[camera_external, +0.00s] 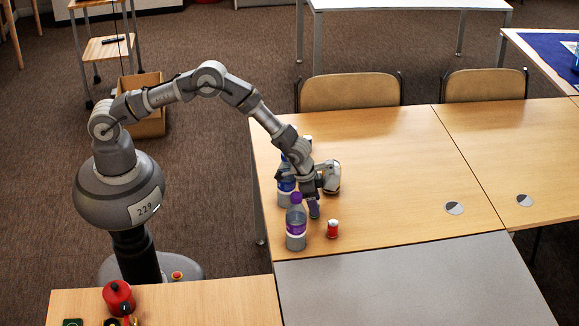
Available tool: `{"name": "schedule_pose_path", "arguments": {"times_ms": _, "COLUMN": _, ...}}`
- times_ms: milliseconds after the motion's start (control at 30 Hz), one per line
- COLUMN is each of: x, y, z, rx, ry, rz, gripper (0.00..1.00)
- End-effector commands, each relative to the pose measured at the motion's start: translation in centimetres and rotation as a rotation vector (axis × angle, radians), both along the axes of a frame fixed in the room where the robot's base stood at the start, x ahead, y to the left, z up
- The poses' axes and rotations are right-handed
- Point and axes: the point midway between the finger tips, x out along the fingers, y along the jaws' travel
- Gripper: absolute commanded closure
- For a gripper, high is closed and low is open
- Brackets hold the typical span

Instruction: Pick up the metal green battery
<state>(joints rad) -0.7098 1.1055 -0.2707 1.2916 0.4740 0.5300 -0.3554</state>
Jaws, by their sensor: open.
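I cannot make out a metal green battery for certain. My gripper (314,207) is open and points down low over the left part of the wooden table, just right of a clear bottle with a purple cap (296,228). A small red can (332,229) stands just right of and in front of the gripper. I cannot tell whether anything lies between the fingers. A second bottle with a blue label (286,184) stands behind the first, partly hidden by my arm.
A silver-grey object (333,177) is close behind the gripper. Two flat round discs (454,208) (524,200) lie on the table (395,165) to the right, with free room between. A red pot (118,297) stands on the near left table. Chairs (349,91) line the far edge.

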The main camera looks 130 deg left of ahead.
Motion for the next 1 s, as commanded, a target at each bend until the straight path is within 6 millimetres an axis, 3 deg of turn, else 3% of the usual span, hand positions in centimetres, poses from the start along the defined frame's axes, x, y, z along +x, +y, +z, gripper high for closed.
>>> {"name": "schedule_pose_path", "arguments": {"times_ms": 33, "x": 0.0, "y": 0.1, "z": -1.5, "rx": -0.001, "ry": 0.001, "rz": 0.000, "gripper": 0.35}}
{"name": "schedule_pose_path", "arguments": {"times_ms": 133, "x": 0.4, "y": 0.3, "z": -2.9, "rx": 0.000, "ry": 0.001, "rz": -0.001, "gripper": 0.35}}
{"name": "schedule_pose_path", "arguments": {"times_ms": 367, "x": 0.5, "y": 0.4, "z": -3.1, "rx": 0.001, "ry": 0.001, "rz": -0.002, "gripper": 0.35}}
{"name": "schedule_pose_path", "arguments": {"times_ms": 400, "x": 0.5, "y": 0.4, "z": -3.1, "rx": 0.001, "ry": 0.001, "rz": -0.002, "gripper": 0.38}}
{"name": "schedule_pose_path", "arguments": {"times_ms": 667, "x": 0.5, "y": 0.4, "z": -3.1, "rx": 0.001, "ry": 0.001, "rz": -0.002, "gripper": 0.97}}
{"name": "schedule_pose_path", "arguments": {"times_ms": 1000, "x": 0.6, "y": 0.4, "z": -2.4, "rx": 0.002, "ry": 0.000, "rz": -0.002, "gripper": 0.97}}
